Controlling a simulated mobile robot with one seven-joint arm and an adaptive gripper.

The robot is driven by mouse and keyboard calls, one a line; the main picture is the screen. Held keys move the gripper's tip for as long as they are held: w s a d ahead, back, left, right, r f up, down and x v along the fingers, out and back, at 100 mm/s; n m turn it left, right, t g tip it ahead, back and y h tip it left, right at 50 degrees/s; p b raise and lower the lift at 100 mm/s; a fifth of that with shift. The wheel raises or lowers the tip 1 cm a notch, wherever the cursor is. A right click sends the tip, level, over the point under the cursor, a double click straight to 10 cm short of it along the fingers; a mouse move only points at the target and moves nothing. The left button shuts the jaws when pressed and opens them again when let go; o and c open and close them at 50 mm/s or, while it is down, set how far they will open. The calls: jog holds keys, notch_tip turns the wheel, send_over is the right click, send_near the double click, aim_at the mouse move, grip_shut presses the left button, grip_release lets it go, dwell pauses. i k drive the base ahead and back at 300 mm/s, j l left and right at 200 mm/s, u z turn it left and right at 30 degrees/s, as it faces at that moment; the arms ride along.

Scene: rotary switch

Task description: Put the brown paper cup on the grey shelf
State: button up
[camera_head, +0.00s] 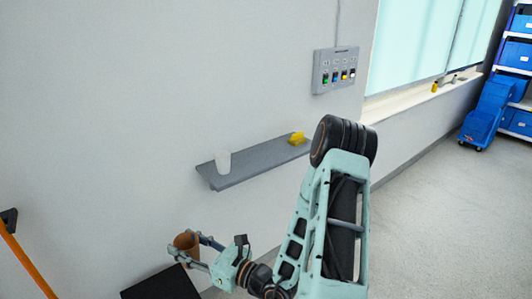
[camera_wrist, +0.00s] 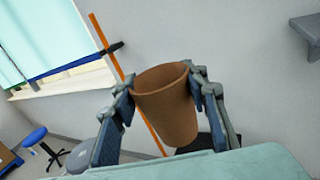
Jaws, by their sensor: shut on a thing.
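The brown paper cup (camera_head: 186,244) is between the fingers of my gripper (camera_head: 193,249), low at the left in the head view. In the wrist view the cup (camera_wrist: 167,105) stands nearly upright, slightly tilted, with my gripper (camera_wrist: 163,98) shut on its two sides. The grey shelf (camera_head: 255,160) is fixed to the wall, above and to the right of the cup in the head view. A corner of the shelf (camera_wrist: 308,30) shows at the upper right of the wrist view. The cup is apart from the shelf.
A white cup (camera_head: 223,162) stands at the shelf's left end and a yellow object (camera_head: 297,139) at its right end. The shelf's middle is bare. A switch panel (camera_head: 335,69) is above. A black surface (camera_head: 160,284) lies below my gripper. An orange pole (camera_head: 27,265) leans left.

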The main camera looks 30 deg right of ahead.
aim_at(248, 162)
jog(key=i+l, duration=0.15)
jog(key=l, duration=0.15)
jog(key=i+l, duration=0.15)
jog(key=l, duration=0.2)
jog(key=i+l, duration=0.15)
jog(key=l, duration=0.15)
jog(key=i+l, duration=0.15)
jog(key=l, duration=0.15)
